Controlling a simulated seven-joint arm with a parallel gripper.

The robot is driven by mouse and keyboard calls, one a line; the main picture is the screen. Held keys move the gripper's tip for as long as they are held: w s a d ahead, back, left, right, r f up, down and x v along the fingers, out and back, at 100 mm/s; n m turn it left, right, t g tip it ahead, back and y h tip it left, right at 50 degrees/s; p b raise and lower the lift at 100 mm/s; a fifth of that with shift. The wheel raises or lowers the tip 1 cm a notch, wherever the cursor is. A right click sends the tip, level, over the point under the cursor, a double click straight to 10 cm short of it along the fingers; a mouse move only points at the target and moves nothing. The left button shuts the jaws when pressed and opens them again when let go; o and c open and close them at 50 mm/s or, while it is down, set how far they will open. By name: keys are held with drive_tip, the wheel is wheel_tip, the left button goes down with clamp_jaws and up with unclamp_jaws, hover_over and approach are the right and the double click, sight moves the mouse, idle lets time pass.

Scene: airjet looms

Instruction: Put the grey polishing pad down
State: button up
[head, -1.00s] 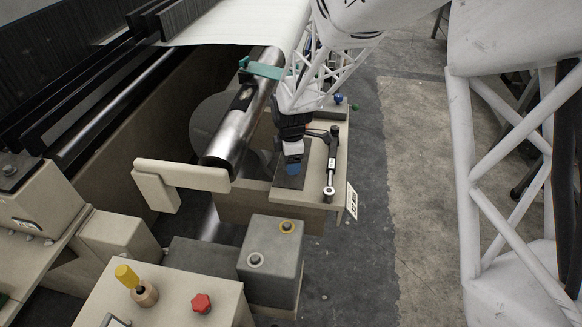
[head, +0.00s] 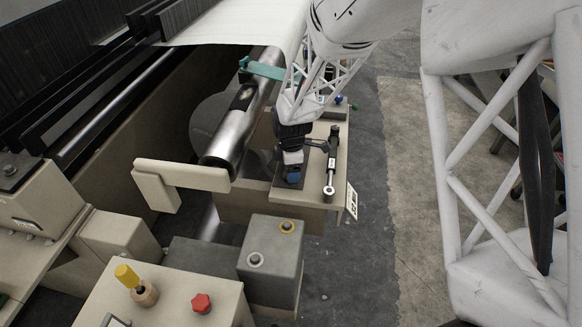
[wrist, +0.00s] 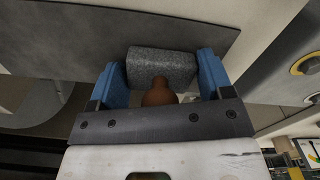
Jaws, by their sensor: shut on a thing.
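The grey polishing pad (wrist: 162,66) shows in the wrist view as a speckled grey block with a rounded brown knob (wrist: 158,94) on it. My gripper (wrist: 165,76) is shut on the pad, with a blue finger at each side. In the head view my gripper (head: 291,178) points down over a dark grey mat on the beige shelf (head: 306,196). The pad is hidden there behind the fingers. The mat (wrist: 60,35) also seems to show as a flat grey sheet beyond the pad in the wrist view. I cannot tell whether pad and mat touch.
A black and silver wrench-like tool (head: 330,165) lies on the shelf close to the right of my gripper. A shiny metal roller (head: 232,135) runs along the left. A teal part (head: 262,70) and small coloured pieces sit farther back. A grey box (head: 271,262) stands in front.

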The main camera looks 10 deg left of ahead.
drive_tip(key=shift+f, duration=0.45)
drive_tip(key=o, duration=0.9)
drive_tip(key=shift+s+f, duration=0.1)
drive_tip(key=shift+f, duration=0.05)
drive_tip(key=shift+o, duration=0.4)
drive_tip(key=shift+s+d+f, duration=0.1)
drive_tip(key=shift+s+f, duration=0.15)
drive_tip(key=r, duration=1.3)
drive_tip(key=shift+w+r, duration=0.25)
drive_tip(key=shift+w, duration=0.1)
drive_tip(key=shift+r, duration=0.15)
